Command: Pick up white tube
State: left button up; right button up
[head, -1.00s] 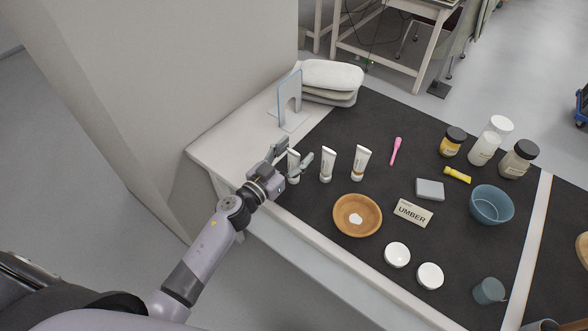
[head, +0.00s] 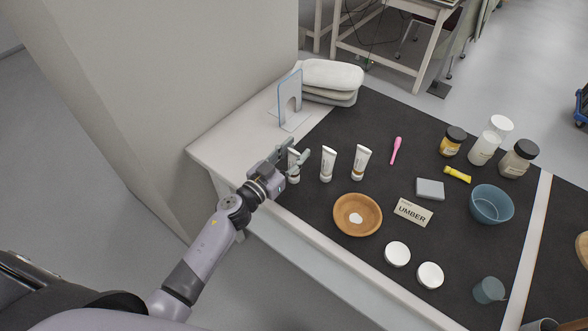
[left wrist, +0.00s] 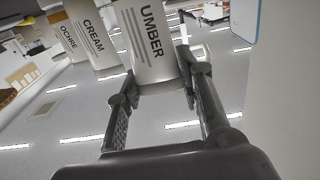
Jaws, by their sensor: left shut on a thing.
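A white tube (head: 293,168) stands upright at the left end of a row of white tubes on the black mat. In the left wrist view this tube (left wrist: 150,45) reads UMBER. My left gripper (head: 295,154) is shut on it, with one finger on each side, and partly hides it in the head view. Two more white tubes stand to its right, a middle one (head: 328,163) and a right one (head: 360,163). In the left wrist view the neighbours read CREAM (left wrist: 95,35) and OCHRE (left wrist: 66,38). My right gripper does not show.
A wooden bowl (head: 345,228) with something white in it and an UMBER sign (head: 413,211) are in front. White lids, a blue bowl (head: 490,188) and jars are farther right on the mat (head: 385,125).

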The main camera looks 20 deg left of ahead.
pick_arm(q)
jog(key=shift+r, duration=0.15)
notch_tip(320, 180, up, 10)
jog(key=p, duration=0.6)
jog(key=shift+r, duration=0.15)
notch_tip(320, 180, up, 10)
jog(key=p, duration=0.3)
jog(key=shift+f, duration=0.25)
jog(key=shift+f, duration=0.15)
